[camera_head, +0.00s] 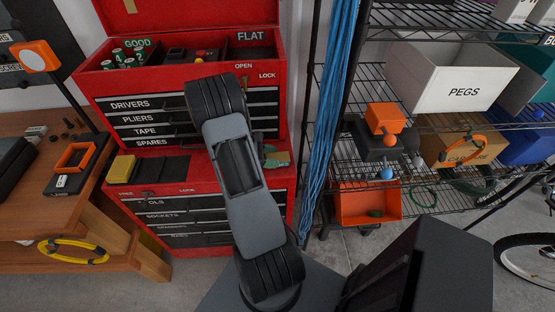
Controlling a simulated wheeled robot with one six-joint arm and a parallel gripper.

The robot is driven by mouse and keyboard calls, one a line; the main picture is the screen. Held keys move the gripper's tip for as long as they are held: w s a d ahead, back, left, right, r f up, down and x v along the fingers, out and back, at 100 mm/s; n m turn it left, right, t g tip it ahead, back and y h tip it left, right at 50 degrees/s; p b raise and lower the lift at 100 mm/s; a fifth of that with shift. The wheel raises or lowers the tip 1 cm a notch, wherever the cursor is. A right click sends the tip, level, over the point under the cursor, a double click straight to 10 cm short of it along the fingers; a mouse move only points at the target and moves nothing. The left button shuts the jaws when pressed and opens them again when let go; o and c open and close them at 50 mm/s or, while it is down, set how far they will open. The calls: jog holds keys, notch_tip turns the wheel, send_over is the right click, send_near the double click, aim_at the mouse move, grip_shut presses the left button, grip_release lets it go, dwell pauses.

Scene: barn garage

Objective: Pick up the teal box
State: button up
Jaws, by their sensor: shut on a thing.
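My arm (240,175) rises from the bottom middle and stands in front of the red tool chest. Its far end bends behind the upper link, so my gripper and anything in its jaws are hidden. A small dark part of my arm shows just right of that link. Beside it is a small greenish thing (277,158) on the chest's middle ledge, too small to identify. I cannot make out a teal box for sure. A teal bin (537,62) stands on the shelf at the far right, partly cut off.
The red tool chest (130,85) has its lid up, with green cans inside. A yellow box (123,167) sits on its ledge. A wooden bench (30,210) is at left. The wire rack at right holds a white PEGS bin (440,85) and an orange bin (350,207). Blue cables hang between.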

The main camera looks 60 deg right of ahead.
jog(key=shift+c, duration=1.2)
jog(key=shift+r, duration=0.1)
